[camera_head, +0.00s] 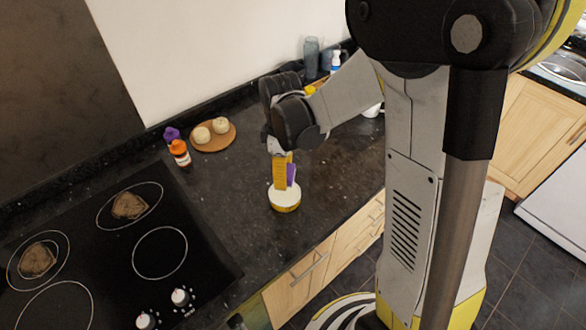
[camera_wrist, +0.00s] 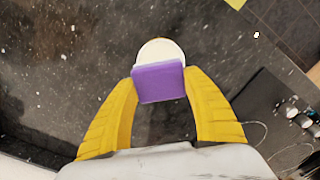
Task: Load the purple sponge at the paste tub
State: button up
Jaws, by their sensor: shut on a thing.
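The purple sponge (camera_wrist: 158,82) sits between the tips of my gripper's yellow fingers (camera_wrist: 160,95) in the wrist view. My gripper is shut on it. In the head view, my gripper (camera_head: 281,172) points down and partly hides the sponge (camera_head: 291,175), of which a purple strip shows. The paste tub (camera_head: 284,203) is round, with a white top and a yellow side, and stands on the dark counter below the sponge. Its white top (camera_wrist: 159,49) shows past the sponge in the wrist view. I cannot tell whether the sponge touches the paste.
A black hob (camera_head: 180,211) with brown stains (camera_head: 130,206) lies at left. An orange-capped bottle (camera_head: 180,153), a purple bottle (camera_head: 171,135) and a round wooden board (camera_head: 210,144) with two pale round things stand behind. The counter (camera_head: 229,191) left of the tub is clear.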

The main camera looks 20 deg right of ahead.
aim_at(284, 193)
jog(key=shift+a+f+b, duration=0.15)
jog(key=shift+f+b, duration=0.25)
jog(key=shift+f, duration=0.2)
jog(key=shift+f+b, duration=1.65)
jog(key=shift+f, duration=0.7)
jog(key=shift+f+b, duration=0.55)
jog(key=shift+b, duration=0.05)
jog(key=shift+r, duration=0.15)
jog(key=shift+r+p, duration=2.5)
jog(key=shift+r, duration=0.9)
